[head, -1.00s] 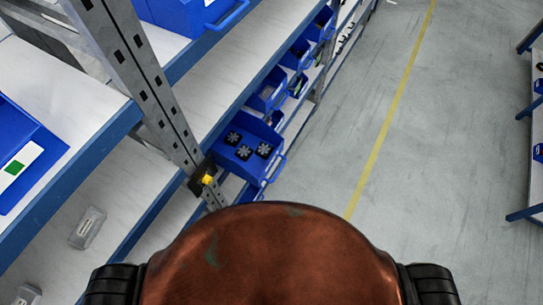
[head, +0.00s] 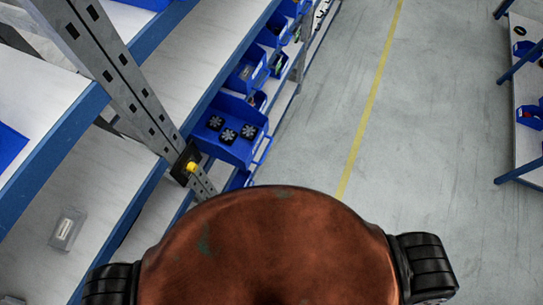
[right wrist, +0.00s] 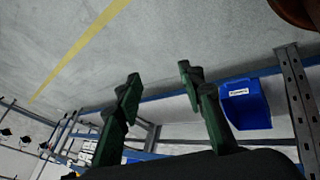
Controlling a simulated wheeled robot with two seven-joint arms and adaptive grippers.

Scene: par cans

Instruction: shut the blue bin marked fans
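A blue bin (head: 238,151) holding three small black fans (head: 228,136) sits at the edge of a shelf, left of centre in the head view. It sticks out over the aisle, with a blue handle on its right side. Any word on it is not readable. My right gripper (right wrist: 160,76) is open and empty in the right wrist view, its two green fingers apart. A blue bin with a white label (right wrist: 239,92) hangs at a shelf to the right of the fingers there; I cannot tell whether it is the fans bin. My left gripper is not in view.
A grey shelf upright (head: 120,78) with a yellow knob (head: 192,167) stands left of the fans bin. More blue bins (head: 246,69) line the shelf beyond it. The aisle floor with a yellow line (head: 371,95) is clear. Another shelf (head: 527,100) stands at far right.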

